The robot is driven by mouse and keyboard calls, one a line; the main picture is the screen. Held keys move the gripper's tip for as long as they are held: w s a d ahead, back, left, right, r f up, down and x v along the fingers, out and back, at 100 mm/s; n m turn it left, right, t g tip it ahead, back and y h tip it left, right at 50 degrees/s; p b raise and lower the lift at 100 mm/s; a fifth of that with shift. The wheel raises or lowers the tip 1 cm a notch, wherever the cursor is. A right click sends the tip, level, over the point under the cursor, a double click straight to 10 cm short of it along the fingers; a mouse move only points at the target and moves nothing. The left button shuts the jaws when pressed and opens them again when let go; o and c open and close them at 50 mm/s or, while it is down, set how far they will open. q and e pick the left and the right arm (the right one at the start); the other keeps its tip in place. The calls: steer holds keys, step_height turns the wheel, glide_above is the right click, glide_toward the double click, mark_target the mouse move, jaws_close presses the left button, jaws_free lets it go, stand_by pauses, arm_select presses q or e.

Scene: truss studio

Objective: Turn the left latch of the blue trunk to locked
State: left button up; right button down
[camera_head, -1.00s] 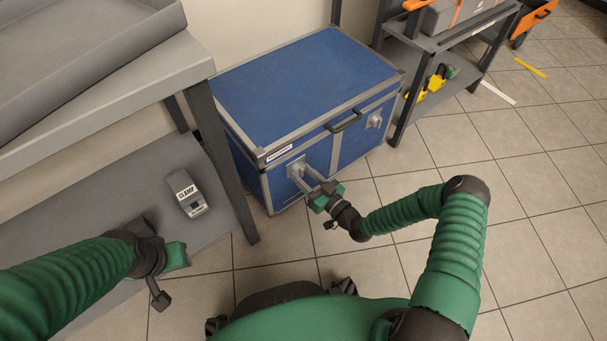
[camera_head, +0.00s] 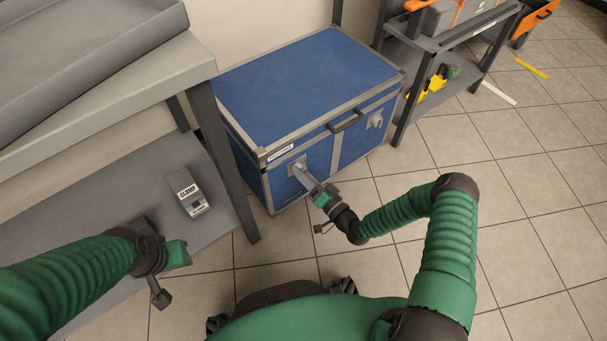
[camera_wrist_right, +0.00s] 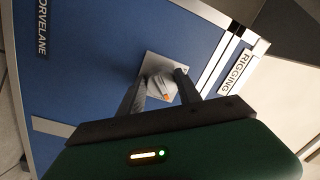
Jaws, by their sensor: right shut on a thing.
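The blue trunk (camera_head: 306,80) with grey metal edges stands on the floor at the middle of the head view. Its left latch (camera_head: 297,166) is on the front face, under my right gripper's fingertips. In the right wrist view the latch (camera_wrist_right: 160,87) is a light grey knob with a small orange mark on a square plate. My right gripper (camera_head: 303,174) is shut on this knob, one finger on each side. The right latch (camera_head: 375,120) shows free on the same face. My left gripper (camera_head: 168,258) hangs at the lower left, away from the trunk; its fingers are not clear.
A grey workbench (camera_head: 190,62) stands left of the trunk, with a clamp box (camera_head: 187,192) on its lower shelf. A grey rack (camera_head: 440,45) stands right of the trunk. The tiled floor (camera_head: 520,170) in front and right is clear.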

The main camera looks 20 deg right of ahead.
steer(key=shift+d+m+t+h, duration=0.15)
steer(key=shift+m+h, duration=0.1)
steer(key=shift+m, duration=2.2)
steer(key=shift+m+t+h, duration=0.15)
steer(key=shift+m+h, duration=0.1)
steer(key=shift+m, duration=2.2)
steer(key=c, duration=0.9)
jaws_free()
steer(key=shift+c, duration=0.2)
steer(key=shift+o, duration=0.5)
steer(key=shift+r, duration=0.1)
